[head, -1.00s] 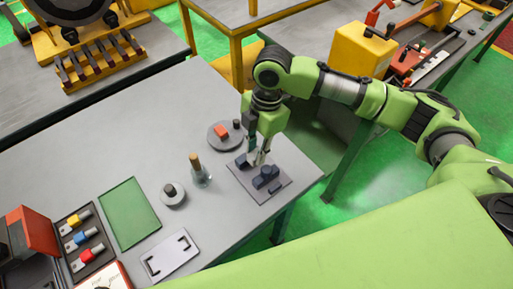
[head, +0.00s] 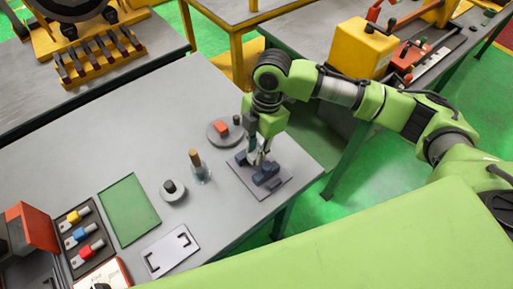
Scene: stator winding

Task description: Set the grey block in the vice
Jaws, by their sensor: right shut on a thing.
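The vice (head: 266,175) is a small dark blue-grey fixture on a flat grey square plate (head: 262,192) near the right edge of the grey bench. My right gripper (head: 257,160) points down over the far side of the vice and is shut on the grey block. The block is small and mostly hidden by the fingers and the dark vice parts. I cannot tell whether it touches the vice. My left gripper is not in view.
A round grey disc (head: 216,137) with a red block stands just behind the plate. A glass jar with a brush (head: 199,170) and a small round weight (head: 172,191) stand to the left. A green mat (head: 128,208) lies further left. The bench's far middle is clear.

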